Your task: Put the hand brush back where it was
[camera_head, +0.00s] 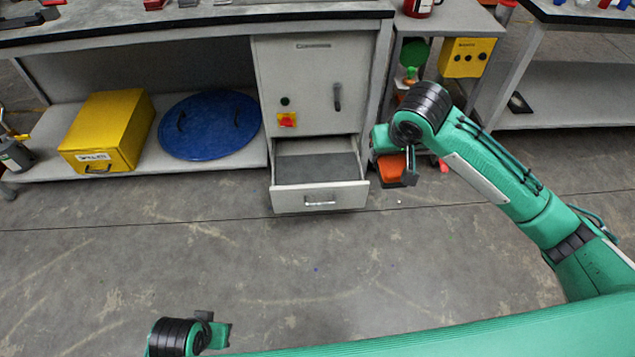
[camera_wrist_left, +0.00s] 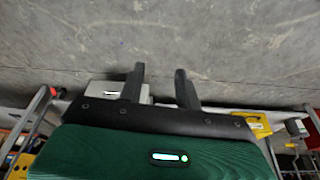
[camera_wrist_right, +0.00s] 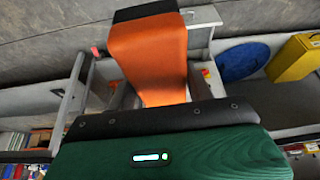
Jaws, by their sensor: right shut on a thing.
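The hand brush (camera_wrist_right: 148,62) is orange with a dark strip along its far end. My right gripper (camera_head: 399,164) is shut on it and holds it in the air just right of the open drawer. In the head view the brush (camera_head: 392,172) shows partly behind the gripper.
A grey cabinet (camera_head: 310,90) has its lower drawer (camera_head: 318,198) pulled out; its visible inside looks bare. A yellow box (camera_head: 108,125) and a round blue lid (camera_head: 210,128) lie on the low shelf at left. A side table with a yellow control box (camera_head: 466,58) stands at right. The front floor is clear.

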